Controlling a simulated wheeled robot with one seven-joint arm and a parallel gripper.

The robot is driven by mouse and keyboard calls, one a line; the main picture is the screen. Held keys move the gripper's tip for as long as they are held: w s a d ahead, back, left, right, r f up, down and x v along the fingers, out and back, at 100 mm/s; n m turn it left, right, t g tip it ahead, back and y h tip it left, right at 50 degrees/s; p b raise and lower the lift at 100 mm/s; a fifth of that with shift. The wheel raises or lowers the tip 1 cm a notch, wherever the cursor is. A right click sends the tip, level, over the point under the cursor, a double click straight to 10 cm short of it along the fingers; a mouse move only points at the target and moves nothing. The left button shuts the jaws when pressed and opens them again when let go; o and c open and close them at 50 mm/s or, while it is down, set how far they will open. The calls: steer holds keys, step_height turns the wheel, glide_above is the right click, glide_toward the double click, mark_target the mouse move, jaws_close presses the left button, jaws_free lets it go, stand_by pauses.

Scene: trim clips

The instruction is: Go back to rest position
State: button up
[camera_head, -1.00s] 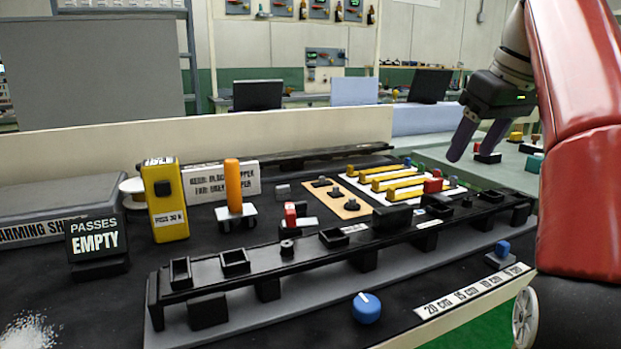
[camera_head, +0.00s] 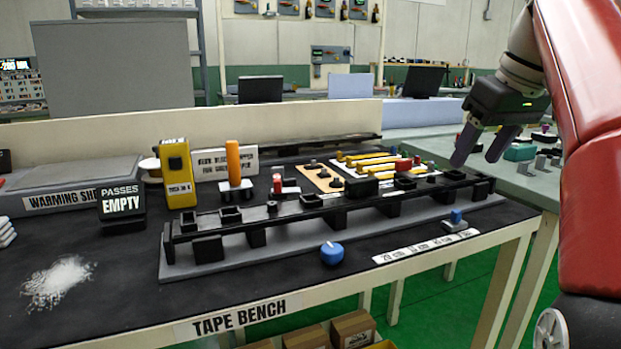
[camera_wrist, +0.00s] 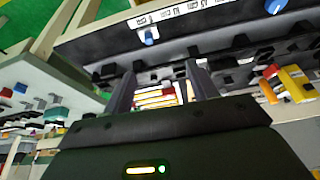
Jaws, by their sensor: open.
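My gripper (camera_head: 483,146) is open and empty in the head view, at the right, with its two dark fingers pointing down and left. It appears in front of the right end of the long black rail (camera_head: 262,219) on the tape bench. In the wrist view the two fingers of my gripper (camera_wrist: 160,92) stand apart with nothing between them. The bench with its white label strip (camera_wrist: 183,8) shows upside down beyond them. My red arm covers the right edge of the head view.
The black-topped tape bench (camera_head: 130,309) holds a yellow box (camera_head: 178,173), an orange-handled tool (camera_head: 233,163), a blue knob (camera_head: 332,253), a "PASSES EMPTY" sign (camera_head: 122,202) and white powder (camera_head: 58,282). A pale green table (camera_head: 530,190) stands at the right. Green floor shows between them.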

steer(key=s+a+f+m, duration=0.1)
steer(key=s+a+f, duration=0.2)
steer(key=f, duration=0.7)
steer(key=s+a+f+m+t+h, duration=0.1)
steer(key=s+a+f, duration=0.2)
steer(key=s+f, duration=0.5)
steer(key=s+a+f+m, duration=0.2)
steer(key=s+f, duration=0.4)
steer(key=f, duration=0.7)
steer(key=shift+s+a+h, duration=0.25)
steer(key=shift+a+h, duration=0.05)
steer(key=shift+a, duration=0.55)
